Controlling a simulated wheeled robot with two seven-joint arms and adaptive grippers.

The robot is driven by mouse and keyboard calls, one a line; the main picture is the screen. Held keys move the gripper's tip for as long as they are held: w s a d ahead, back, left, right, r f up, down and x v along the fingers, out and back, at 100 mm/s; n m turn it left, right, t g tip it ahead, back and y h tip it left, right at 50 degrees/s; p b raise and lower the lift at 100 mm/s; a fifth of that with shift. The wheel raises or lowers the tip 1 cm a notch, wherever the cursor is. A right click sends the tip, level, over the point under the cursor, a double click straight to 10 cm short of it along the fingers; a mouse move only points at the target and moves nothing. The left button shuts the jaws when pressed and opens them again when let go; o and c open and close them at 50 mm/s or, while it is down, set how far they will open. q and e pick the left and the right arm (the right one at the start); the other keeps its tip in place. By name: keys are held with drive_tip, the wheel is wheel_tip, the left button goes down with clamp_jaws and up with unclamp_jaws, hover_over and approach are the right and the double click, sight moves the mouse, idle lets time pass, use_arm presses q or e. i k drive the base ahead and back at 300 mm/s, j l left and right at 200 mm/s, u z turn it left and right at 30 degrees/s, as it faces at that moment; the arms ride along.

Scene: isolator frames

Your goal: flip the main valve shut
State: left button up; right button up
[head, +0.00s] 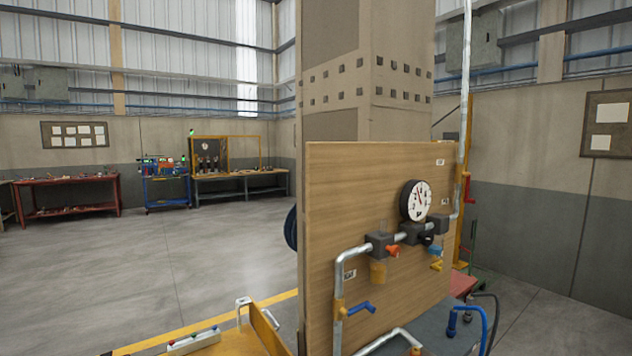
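A wooden panel (325,210) stands upright ahead and carries metal pipework with a round white gauge (417,200). A valve with a blue lever (359,307) sits on the vertical pipe at lower left; the lever sticks out roughly sideways. An orange-red handle (392,251) is on the dark block left of the gauge. A small blue handle (434,250) and a yellow one (437,265) are below right. A red handle (467,187) is on the tall pipe (464,110). The small labels are unreadable, so I cannot tell which is the main valve. Neither gripper is in view.
A yellow-orange surface (268,334) with a metal handle is at the bottom, left of the panel. A blue hose (484,325) curves at the lower right. A grey column (395,100) rises behind the panel. Open floor (150,255) lies left; workbenches (240,178) stand far back.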

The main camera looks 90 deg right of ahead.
sight(467, 175)
drive_tip(key=z, duration=3.85)
drive_tip(key=i+l+z, duration=0.6)
drive_tip(key=i+l, duration=0.25)
